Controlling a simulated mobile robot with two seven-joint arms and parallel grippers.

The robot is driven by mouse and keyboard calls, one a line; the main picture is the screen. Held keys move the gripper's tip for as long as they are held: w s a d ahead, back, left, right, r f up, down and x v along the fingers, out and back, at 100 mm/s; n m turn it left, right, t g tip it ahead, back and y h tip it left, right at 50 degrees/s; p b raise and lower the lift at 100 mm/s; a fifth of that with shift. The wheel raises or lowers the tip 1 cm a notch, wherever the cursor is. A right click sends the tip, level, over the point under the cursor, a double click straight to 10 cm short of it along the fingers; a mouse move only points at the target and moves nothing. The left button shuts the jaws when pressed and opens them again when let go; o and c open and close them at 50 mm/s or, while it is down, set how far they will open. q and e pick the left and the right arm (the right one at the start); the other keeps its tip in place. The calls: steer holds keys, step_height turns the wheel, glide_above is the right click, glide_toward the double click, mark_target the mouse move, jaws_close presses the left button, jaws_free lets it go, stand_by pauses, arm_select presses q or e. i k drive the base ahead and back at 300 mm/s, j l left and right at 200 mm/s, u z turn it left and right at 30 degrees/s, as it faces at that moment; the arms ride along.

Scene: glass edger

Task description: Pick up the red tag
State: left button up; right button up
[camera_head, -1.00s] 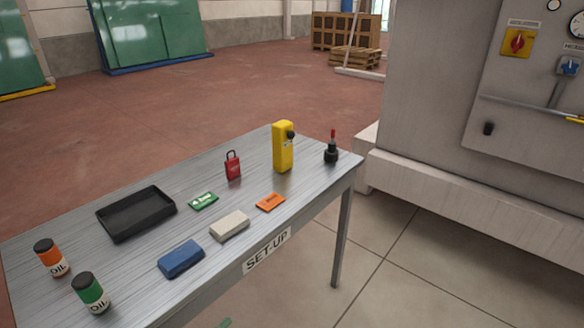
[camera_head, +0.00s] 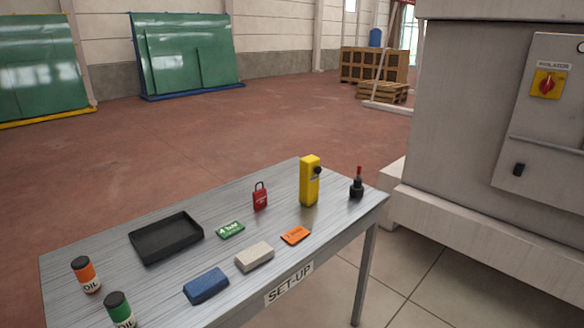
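A flat orange tag (camera_head: 296,235) with dark print lies near the front edge of the table, to the right of a pale grey block. A flat green tag (camera_head: 231,230) with white print lies further left. A red padlock (camera_head: 260,197) with a dark shackle stands behind them. I see no tag that is plainly red; the flat tags look orange and green. Neither of my grippers is in view.
The metal table (camera_head: 90,245) also bears a black tray (camera_head: 166,238), a pale block (camera_head: 254,256), a blue block (camera_head: 206,285), two oil bottles (camera_head: 86,274), a yellow device (camera_head: 310,181) and a red-tipped black tool (camera_head: 357,184). A grey machine (camera_head: 460,130) stands at right.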

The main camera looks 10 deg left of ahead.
mark_target(259, 197)
steer(key=i+l+u, duration=0.1)
steer(key=i+l, duration=0.25)
steer(key=l, duration=0.3)
steer(key=i+l+u, duration=0.15)
steer(key=i+l, duration=0.2)
steer(key=l, duration=0.3)
steer(key=i+l+u, duration=0.15)
steer(key=l, duration=0.2)
steer(key=i+l+u, duration=0.1)
steer(key=l, duration=0.25)
steer(key=i+l, duration=0.2)
steer(key=l, duration=0.15)
steer(key=u, duration=0.05)
